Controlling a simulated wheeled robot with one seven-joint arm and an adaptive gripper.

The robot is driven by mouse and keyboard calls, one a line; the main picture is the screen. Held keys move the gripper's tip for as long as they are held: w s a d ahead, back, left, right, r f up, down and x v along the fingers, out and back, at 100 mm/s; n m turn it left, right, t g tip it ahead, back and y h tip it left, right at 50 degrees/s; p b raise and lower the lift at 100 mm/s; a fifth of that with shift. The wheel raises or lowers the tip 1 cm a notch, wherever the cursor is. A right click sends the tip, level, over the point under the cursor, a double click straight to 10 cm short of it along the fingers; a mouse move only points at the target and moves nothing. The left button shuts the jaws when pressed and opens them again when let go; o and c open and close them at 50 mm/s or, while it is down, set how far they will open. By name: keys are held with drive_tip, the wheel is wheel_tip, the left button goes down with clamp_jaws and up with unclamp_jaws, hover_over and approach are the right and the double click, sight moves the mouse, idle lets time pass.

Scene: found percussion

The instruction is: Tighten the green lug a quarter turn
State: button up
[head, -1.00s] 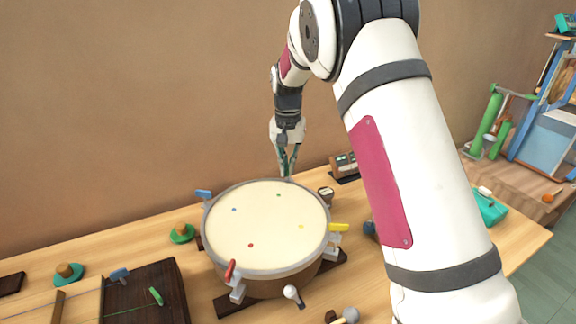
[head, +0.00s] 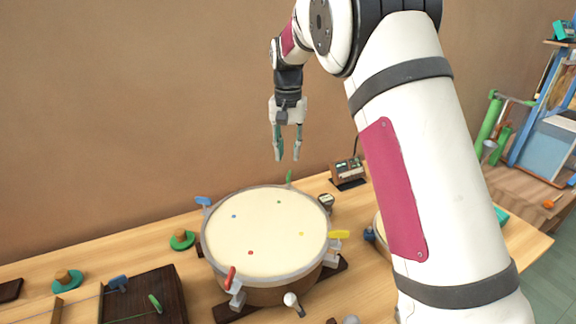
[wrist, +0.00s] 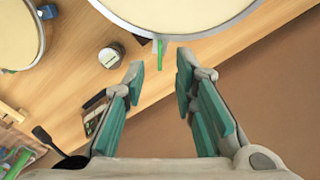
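The drum (head: 262,236) has a cream head with several coloured dots and lug handles around its rim. The green lug (head: 289,176) is at the back of the rim, seen as a narrow green handle. In the wrist view the green lug (wrist: 159,53) stands at the drum's rim, between the fingertips in the picture. My gripper (head: 287,158) is open and empty above and behind the rim, with its fingers pointing down and a clear gap between them. The blue lug (head: 203,201), yellow lug (head: 339,235) and red lug (head: 230,277) sit elsewhere around the rim.
A brown wall (head: 130,110) stands close behind the bench. A small metal can (head: 326,201) and a dark box with a panel (head: 347,172) are right of the green lug. A second drum (wrist: 15,35) is partly visible. A green disc with a knob (head: 182,240) lies left.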

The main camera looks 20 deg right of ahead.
drive_tip(key=shift+r, duration=2.45)
drive_tip(key=shift+r, duration=0.1)
drive_tip(key=s+d+r+n+t+p, duration=0.1)
drive_tip(key=s+r+p, duration=0.1)
drive_tip(key=s+r, duration=0.6)
drive_tip(key=s+d+r+n+t+p, duration=0.1)
drive_tip(key=s+r, duration=0.3)
drive_tip(key=s, duration=0.9)
drive_tip(key=s+f+n+t+p, duration=0.2)
drive_tip(key=s+f+n, duration=0.1)
drive_tip(key=s, duration=1.9)
drive_tip(key=shift+a+f+p, duration=0.2)
drive_tip(key=shift+a+p, duration=0.05)
drive_tip(key=shift+p, duration=0.15)
